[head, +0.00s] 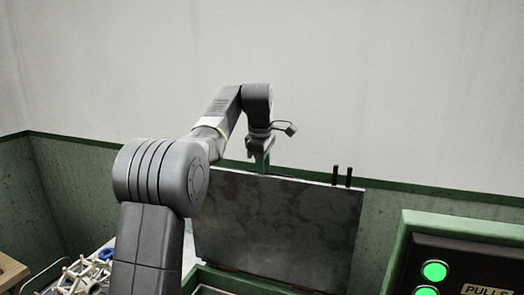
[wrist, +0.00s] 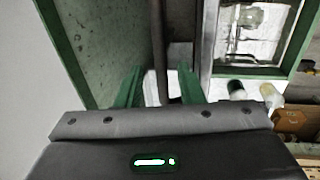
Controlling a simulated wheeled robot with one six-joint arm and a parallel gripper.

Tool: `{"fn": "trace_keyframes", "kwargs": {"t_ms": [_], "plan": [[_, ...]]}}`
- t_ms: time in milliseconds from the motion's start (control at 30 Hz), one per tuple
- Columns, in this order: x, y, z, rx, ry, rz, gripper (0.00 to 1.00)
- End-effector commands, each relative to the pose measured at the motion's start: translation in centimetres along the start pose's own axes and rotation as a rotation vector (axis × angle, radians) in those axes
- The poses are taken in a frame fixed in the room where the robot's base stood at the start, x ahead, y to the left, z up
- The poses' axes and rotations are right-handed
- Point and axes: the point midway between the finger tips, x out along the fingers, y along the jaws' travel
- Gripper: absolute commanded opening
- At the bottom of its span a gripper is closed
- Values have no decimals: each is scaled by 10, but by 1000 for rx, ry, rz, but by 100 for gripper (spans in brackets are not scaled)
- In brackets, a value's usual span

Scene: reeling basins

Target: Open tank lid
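The tank lid (head: 280,232) is a dark, mottled metal panel, standing almost upright at the back of the green tank in the head view. Two short black posts (head: 342,177) stick up at its top edge, right of my gripper. My gripper (head: 261,163) is at the lid's top edge, left of the posts. In the wrist view, my gripper's green fingers (wrist: 160,88) are apart. A thin dark bar, seemingly the lid's edge (wrist: 158,45), runs between them with gaps on both sides. Contact with the lid cannot be made out.
A control panel (head: 460,262) with lit green buttons stands at the lower right. A white lattice object (head: 82,276) and small items lie at the lower left. Green-edged walls stand behind and left. The wrist view shows a brown box (wrist: 298,122) at right.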

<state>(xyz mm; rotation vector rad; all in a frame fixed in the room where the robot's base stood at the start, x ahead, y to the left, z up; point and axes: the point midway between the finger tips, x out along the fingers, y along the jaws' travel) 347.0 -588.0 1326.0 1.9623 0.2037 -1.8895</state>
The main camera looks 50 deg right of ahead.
Motion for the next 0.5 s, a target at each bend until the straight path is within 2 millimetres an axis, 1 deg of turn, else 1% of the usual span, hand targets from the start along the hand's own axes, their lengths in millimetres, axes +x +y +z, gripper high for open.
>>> {"fn": "trace_keyframes", "kwargs": {"t_ms": [33,100,300,500], "plan": [[-11,0,0,0,1,5,34],[-28,1,0,-1,1,5,34],[-67,0,-1,-1,1,2,34],[-88,0,-1,-2,1,-1,34]]}}
